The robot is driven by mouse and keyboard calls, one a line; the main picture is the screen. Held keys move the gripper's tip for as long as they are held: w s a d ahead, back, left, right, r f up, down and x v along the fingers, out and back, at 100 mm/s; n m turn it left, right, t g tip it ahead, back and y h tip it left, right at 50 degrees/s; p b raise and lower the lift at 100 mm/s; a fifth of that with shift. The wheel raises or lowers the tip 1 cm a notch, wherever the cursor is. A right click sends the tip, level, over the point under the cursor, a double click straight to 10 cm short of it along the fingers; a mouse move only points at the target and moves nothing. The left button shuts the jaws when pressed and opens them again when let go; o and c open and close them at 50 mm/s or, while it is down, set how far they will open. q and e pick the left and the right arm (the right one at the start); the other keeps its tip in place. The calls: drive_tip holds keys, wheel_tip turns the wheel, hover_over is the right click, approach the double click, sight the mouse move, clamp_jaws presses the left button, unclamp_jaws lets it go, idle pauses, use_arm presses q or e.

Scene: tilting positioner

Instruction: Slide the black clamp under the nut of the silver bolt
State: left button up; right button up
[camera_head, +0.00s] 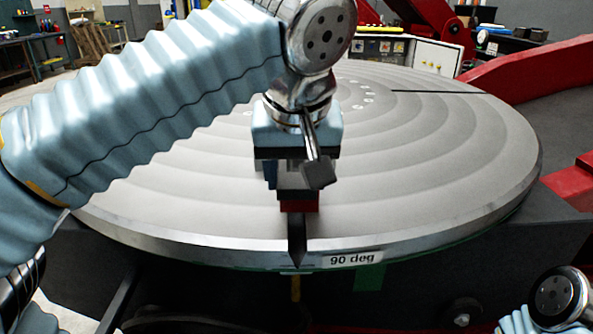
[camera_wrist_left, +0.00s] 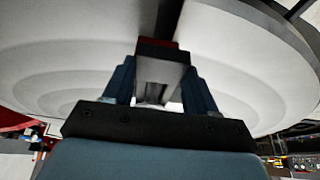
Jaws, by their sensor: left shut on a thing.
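My left gripper (camera_head: 298,180) points down over the near part of the round grey table. It is shut on a dark block with a red end (camera_head: 298,205), which looks like the black clamp. In the left wrist view the two blue-grey fingers (camera_wrist_left: 160,92) stand on either side of this block (camera_wrist_left: 162,68). The gripper covers much of the block. A narrow dark strip (camera_head: 297,240) shows just in front of it at the table's near rim. I cannot make out the silver bolt or its nut in either view. My right gripper is out of view.
The round table (camera_head: 450,170) has stepped rings, a thin slot (camera_head: 435,91) and a "90 deg" label (camera_head: 352,259) on its near rim. Its top is clear to the right. Red machine frame parts (camera_head: 540,75) stand at the right. A control box (camera_head: 385,48) stands behind.

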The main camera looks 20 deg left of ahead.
use_arm(q)
drive_tip(key=shift+w, duration=0.15)
idle(0.3)
drive_tip(key=shift+w+a, duration=0.2)
drive_tip(key=shift+w, duration=0.4)
drive_tip(key=shift+w, duration=0.1)
drive_tip(key=shift+w+a, duration=0.25)
drive_tip(key=shift+w, duration=0.35)
drive_tip(key=shift+w, duration=0.3)
idle(0.5)
drive_tip(key=shift+f, duration=0.2)
idle(0.4)
drive_tip(key=o, duration=1.8)
drive_tip(key=shift+o, duration=0.2)
